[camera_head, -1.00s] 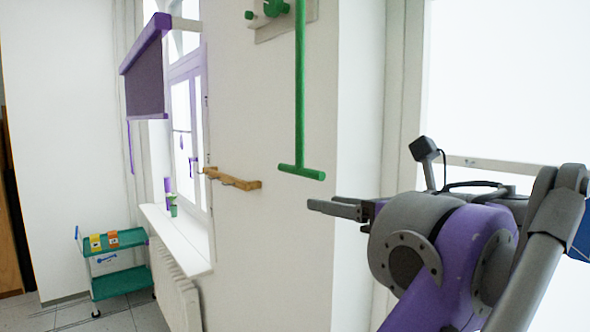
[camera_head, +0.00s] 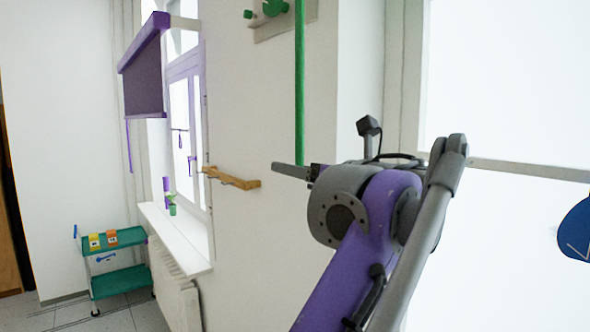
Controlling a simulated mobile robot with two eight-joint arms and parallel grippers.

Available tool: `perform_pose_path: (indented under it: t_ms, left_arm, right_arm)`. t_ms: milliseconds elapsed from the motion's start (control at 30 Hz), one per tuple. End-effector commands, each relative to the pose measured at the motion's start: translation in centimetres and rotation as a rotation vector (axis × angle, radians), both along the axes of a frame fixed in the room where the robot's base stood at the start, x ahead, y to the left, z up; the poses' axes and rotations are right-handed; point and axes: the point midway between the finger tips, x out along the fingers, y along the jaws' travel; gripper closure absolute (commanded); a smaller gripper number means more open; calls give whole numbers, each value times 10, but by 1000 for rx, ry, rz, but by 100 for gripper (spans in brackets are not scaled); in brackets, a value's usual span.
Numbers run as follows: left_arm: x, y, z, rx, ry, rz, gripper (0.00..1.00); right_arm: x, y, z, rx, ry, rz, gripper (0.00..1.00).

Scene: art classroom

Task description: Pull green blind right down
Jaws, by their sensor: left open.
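A green rod (camera_head: 299,90) hangs straight down in front of the white wall, below a wall plate with green knobs. Its lower end and crossbar are hidden behind my left gripper (camera_head: 277,168). The gripper is open, its grey fingers pointing left across the rod's lower end. I cannot tell whether a finger touches the rod or whether the crossbar lies between the fingers. No green blind cloth shows. A dark blind with purple trim (camera_head: 144,75) hangs at the window on the left. My right gripper is not in view.
A wooden rail (camera_head: 232,178) juts from the wall left of my gripper. A white sill (camera_head: 178,238) holds a small green pot, with a radiator below. A teal cart (camera_head: 122,281) stands at the lower left. A bright window pane fills the right.

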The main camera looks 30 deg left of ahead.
Motion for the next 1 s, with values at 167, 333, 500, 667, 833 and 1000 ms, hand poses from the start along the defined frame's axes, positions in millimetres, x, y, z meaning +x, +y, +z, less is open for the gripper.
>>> perform_pose_path:
  t_ms: [167,333,500,667,833,1000]
  left_arm:
    - [0,0,0,0,0,0,50]
    - [0,0,0,0,0,0,72]
    - [0,0,0,0,0,0,100]
    - [0,0,0,0,0,-1,100]
    - [0,0,0,0,0,-1,100]
    - [0,0,0,0,0,-1,100]
  right_arm:
    - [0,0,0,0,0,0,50]
    - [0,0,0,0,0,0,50]
    - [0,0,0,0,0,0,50]
    - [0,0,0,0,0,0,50]
    - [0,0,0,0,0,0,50]
    - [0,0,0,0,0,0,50]
